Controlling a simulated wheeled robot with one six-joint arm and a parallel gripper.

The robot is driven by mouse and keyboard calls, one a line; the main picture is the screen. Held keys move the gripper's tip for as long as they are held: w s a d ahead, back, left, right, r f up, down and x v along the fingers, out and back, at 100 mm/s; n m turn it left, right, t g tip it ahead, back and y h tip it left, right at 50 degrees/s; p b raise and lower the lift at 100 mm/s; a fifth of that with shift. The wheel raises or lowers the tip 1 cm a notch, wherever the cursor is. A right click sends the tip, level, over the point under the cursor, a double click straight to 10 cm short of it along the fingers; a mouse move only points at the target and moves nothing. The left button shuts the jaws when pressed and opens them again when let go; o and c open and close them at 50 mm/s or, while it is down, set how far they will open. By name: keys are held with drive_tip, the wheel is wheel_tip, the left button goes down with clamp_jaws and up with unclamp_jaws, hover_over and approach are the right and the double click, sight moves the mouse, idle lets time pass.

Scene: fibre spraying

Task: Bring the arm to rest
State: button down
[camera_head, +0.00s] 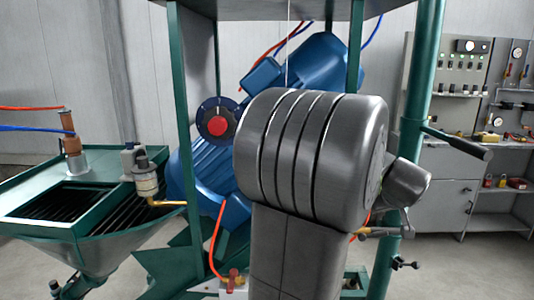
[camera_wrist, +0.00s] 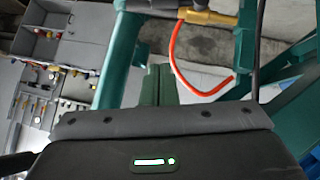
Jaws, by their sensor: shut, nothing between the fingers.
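My arm (camera_head: 310,160) stands large and close in the middle of the head view, a thick grey joint above a grey link, and hides part of the machine behind it. My gripper (camera_wrist: 158,75) shows only in the wrist view, where two dark green fingers lie side by side, shut and empty. Its dark body with a lit strip fills the bottom of that view. In that picture, the fingers point toward teal frame bars and an orange hose (camera_wrist: 181,65); I cannot tell the distance. The gripper is out of sight in the head view.
A green frame post (camera_head: 415,110) with a side handle (camera_head: 455,143) stands just right of my arm. Blue motors (camera_head: 325,65) are behind it. A hopper (camera_head: 100,250) is at left. A grey workbench (camera_head: 447,190) stands at the back right, with open floor before it.

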drive_tip(key=d+v, duration=0.1)
drive_tip(key=v, duration=0.2)
drive_tip(key=n+t+h+p, duration=0.1)
drive_tip(key=p, duration=0.3)
hover_over(366, 234)
drive_tip(key=d, duration=0.1)
wheel_tip(366, 234, down, 9)
drive_tip(key=shift+w+d+f, duration=0.1)
drive_tip(key=shift+d, duration=0.05)
drive_tip(key=h+p, duration=0.1)
drive_tip(key=a+n+h+p, duration=0.1)
drive_tip(key=p, duration=0.1)
drive_tip(key=shift+a+f, duration=0.15)
drive_tip(key=shift+f, duration=0.15)
drive_tip(key=a+n+h+b, duration=0.1)
drive_tip(key=h+b, duration=0.1)
drive_tip(key=b, duration=0.1)
drive_tip(key=s+a+f+n+t+h+b, duration=0.1)
drive_tip(key=a+n+h+b, duration=0.1)
drive_tip(key=b, duration=0.1)
drive_tip(key=s+a+n+h+b, duration=0.1)
drive_tip(key=a+n+h+b, duration=0.1)
drive_tip(key=h+b, duration=0.1)
drive_tip(key=shift+f+t+b, duration=0.3)
drive_tip(key=shift+f, duration=0.1)
